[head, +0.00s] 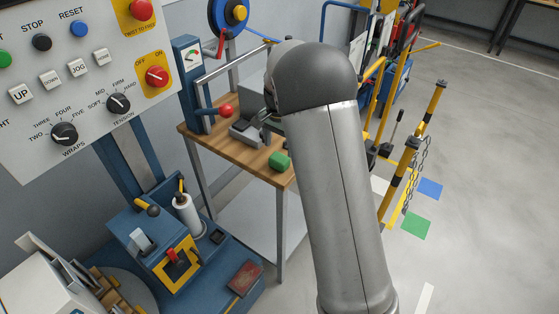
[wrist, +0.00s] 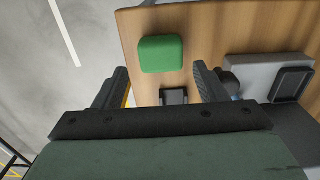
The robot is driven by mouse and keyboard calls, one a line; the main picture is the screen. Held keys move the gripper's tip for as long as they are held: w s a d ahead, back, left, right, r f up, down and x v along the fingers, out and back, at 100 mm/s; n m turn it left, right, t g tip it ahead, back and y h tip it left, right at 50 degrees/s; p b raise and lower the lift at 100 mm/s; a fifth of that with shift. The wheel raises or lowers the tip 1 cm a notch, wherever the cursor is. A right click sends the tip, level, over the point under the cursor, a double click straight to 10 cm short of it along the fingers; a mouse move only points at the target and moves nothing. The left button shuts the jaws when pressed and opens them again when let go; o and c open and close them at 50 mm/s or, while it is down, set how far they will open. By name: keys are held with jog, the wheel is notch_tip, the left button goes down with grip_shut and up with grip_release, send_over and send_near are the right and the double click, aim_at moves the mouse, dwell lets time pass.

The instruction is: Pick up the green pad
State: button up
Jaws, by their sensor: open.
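The green pad (head: 280,161) is a small rounded green block on the front corner of a wooden-topped bench (head: 246,157). In the wrist view the pad (wrist: 161,55) lies flat near the bench's edge. My gripper (wrist: 160,82) is open and empty. Its two dark fingers stand wide apart, and the pad shows ahead of them, between their lines and not touched. In the head view my arm covers much of the gripper, which is over the bench behind the pad.
A grey device (head: 250,131) sits on the bench close to the pad, and also shows at right in the wrist view (wrist: 268,76). A red-knobbed lever (head: 226,111) rises at the bench's back left. A control panel (head: 75,75) fills the upper left. Yellow-black posts (head: 412,150) stand at right.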

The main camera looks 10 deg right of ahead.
aim_at(279, 157)
jog(key=shift+w+f+p, duration=0.1)
jog(key=shift+f+p, duration=0.6)
jog(key=shift+f, duration=2.05)
jog(key=c, duration=0.7)
jog(key=shift+c, duration=0.2)
jog(key=shift+r, duration=0.1)
jog(key=shift+r, duration=0.6)
jog(key=s+r+b, duration=0.3)
jog(key=s+r, duration=0.8)
jog(key=s, duration=0.3)
jog(key=shift+d+r+b, duration=0.35)
jog(key=shift+d+b, duration=0.05)
jog(key=shift+o, duration=0.3)
